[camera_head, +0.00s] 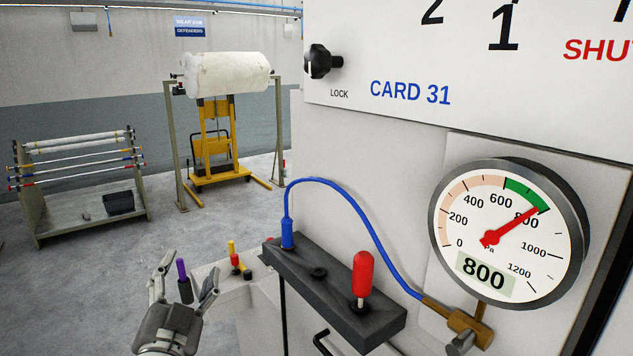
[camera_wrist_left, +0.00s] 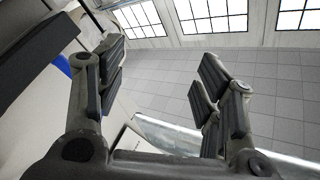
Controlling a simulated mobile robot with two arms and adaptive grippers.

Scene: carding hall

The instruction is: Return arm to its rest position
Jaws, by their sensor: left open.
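My left gripper (camera_head: 183,294) is low in the head view, left of the machine's dark block, with its fingers pointing up. It is open and nothing shows between its fingers. In the left wrist view its two fingers (camera_wrist_left: 160,88) stand apart, with floor and windows behind them. A small item with a purple top (camera_head: 183,272) shows behind the fingers in the head view; I cannot tell what it stands on. My right gripper is not in view.
The card machine fills the right side, with a pressure gauge (camera_head: 510,232) reading 800, a blue hose (camera_head: 345,205), a dark block (camera_head: 335,290) with a red handle (camera_head: 362,275), and a lock knob (camera_head: 322,62). Further back stand a rod rack (camera_head: 83,200) and a yellow roll lifter (camera_head: 215,140). Floor at left is clear.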

